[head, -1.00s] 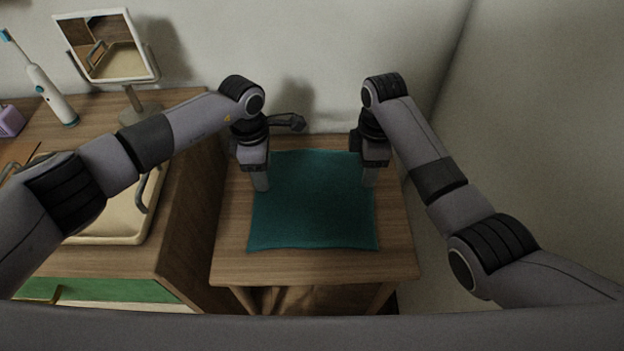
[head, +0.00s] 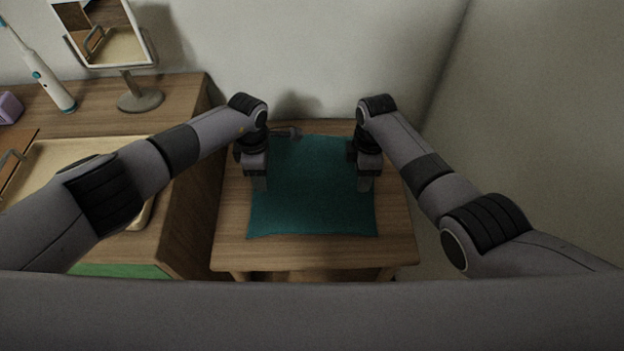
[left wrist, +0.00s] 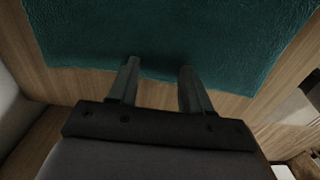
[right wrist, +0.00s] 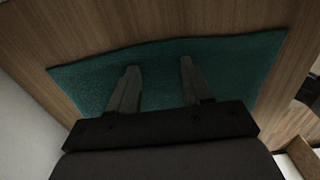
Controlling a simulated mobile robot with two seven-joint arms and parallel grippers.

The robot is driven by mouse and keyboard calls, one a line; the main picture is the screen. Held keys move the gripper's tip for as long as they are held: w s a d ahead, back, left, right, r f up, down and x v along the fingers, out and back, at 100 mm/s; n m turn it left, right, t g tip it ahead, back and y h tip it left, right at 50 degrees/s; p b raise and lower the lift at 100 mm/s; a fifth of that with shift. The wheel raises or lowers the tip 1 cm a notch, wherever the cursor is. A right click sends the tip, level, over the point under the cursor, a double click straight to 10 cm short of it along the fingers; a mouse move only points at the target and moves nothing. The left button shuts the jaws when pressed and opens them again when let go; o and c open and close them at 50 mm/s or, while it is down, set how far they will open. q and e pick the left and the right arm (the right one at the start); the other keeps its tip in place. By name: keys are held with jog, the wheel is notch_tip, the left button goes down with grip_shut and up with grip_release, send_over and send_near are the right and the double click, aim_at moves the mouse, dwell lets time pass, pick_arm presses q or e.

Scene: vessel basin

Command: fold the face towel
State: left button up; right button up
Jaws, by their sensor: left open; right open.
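The teal face towel (head: 312,200) lies spread out flat on a small wooden table. My left gripper (head: 259,188) is open at the towel's left edge in the head view. In the left wrist view its parted fingers (left wrist: 158,70) point at the towel's edge (left wrist: 165,35), with nothing between them. My right gripper (head: 365,188) is open at the towel's right edge. In the right wrist view its parted fingers (right wrist: 160,68) are over the towel (right wrist: 235,68) and hold nothing. Whether the fingertips touch the cloth is unclear. The grippers hide parts of both side edges.
The table (head: 315,254) has bare wood in front of the towel. A wooden counter on the left holds a basin (head: 90,155), a mirror (head: 105,35) and an electric toothbrush (head: 45,75). Walls stand behind and right.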

pick_arm(q)
jog(key=shift+f, duration=0.2)
pick_arm(e)
jog(key=shift+f, duration=0.2)
pick_arm(q)
grip_shut()
pick_arm(e)
grip_shut()
pick_arm(q)
jog(key=shift+r, duration=0.15)
pick_arm(e)
jog(key=shift+r, duration=0.15)
